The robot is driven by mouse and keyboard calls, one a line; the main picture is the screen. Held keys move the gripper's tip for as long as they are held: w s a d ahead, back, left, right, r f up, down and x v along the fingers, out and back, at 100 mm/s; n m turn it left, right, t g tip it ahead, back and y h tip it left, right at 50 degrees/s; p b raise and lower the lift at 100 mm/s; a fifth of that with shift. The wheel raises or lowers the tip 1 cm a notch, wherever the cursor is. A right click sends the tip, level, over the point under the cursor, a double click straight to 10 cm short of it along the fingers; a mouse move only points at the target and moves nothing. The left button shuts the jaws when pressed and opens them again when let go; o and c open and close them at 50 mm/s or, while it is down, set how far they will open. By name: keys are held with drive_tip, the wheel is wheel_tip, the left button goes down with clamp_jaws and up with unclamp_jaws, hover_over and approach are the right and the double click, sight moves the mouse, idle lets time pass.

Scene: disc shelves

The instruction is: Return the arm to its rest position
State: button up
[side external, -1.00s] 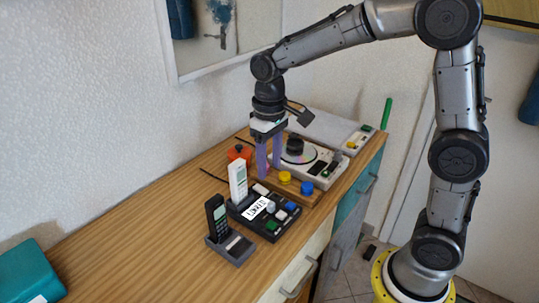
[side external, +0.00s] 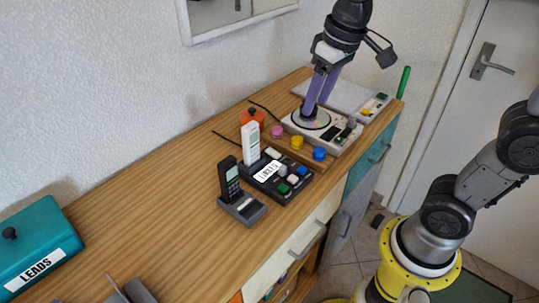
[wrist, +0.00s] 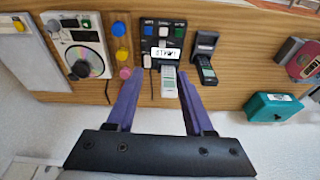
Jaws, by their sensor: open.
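My gripper (side external: 316,106) has two purple fingers and points down, tilted. Its jaws are apart with nothing between them. In the side view its fingertips overlap the disc player (side external: 347,136) and its black knob; height above it is hard to tell. In the wrist view my gripper (wrist: 157,78) is open, its fingers either side of a white handset (wrist: 168,82), which lies beyond them. The handset stands upright on a dark keypad (side external: 296,186) in the side view. The disc player also shows upper left in the wrist view (wrist: 96,35), clear of the fingers.
A wooden strip holds pink, yellow (side external: 297,142) and blue (side external: 319,154) knobs. A black handset (side external: 229,178) stands in its cradle. An orange box (side external: 254,115) sits near the wall, and a teal LEADS box (side external: 40,240) at left.

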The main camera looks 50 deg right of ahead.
drive_tip(key=s+d+f+t, duration=0.1)
drive_tip(key=s+f, duration=0.3)
drive_tip(key=s, duration=0.9)
drive_tip(key=shift+t, duration=0.9)
drive_tip(key=shift+r, duration=0.1)
idle(0.8)
